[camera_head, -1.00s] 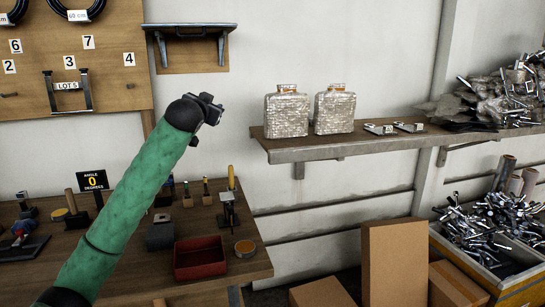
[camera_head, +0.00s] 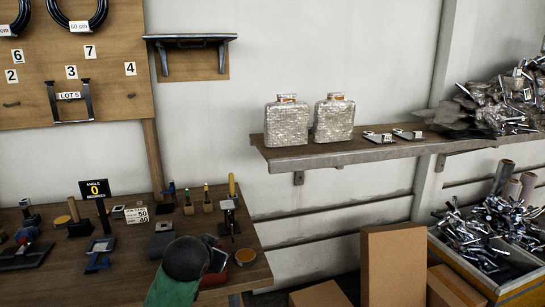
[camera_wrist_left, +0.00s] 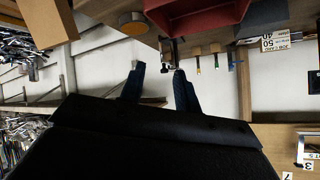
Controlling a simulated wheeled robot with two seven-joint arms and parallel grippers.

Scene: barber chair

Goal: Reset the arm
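My left arm, in a green sleeve, comes in at the bottom of the head view. Its dark left gripper (camera_head: 218,256) is low over the front right part of the workbench (camera_head: 130,280), partly hiding a red tray (camera_head: 213,279). In the left wrist view the two fingers of the left gripper (camera_wrist_left: 159,68) stand apart with nothing held between them. The red tray shows at the top of that view (camera_wrist_left: 200,18). My right gripper is in neither view.
A wall shelf (camera_head: 345,157) holds two wrapped flasks (camera_head: 287,121) (camera_head: 334,118) and small metal parts. Tools stand along the bench, by an angle sign (camera_head: 95,188). Cardboard boxes (camera_head: 393,263) and a crate of metal pieces (camera_head: 520,280) stand right.

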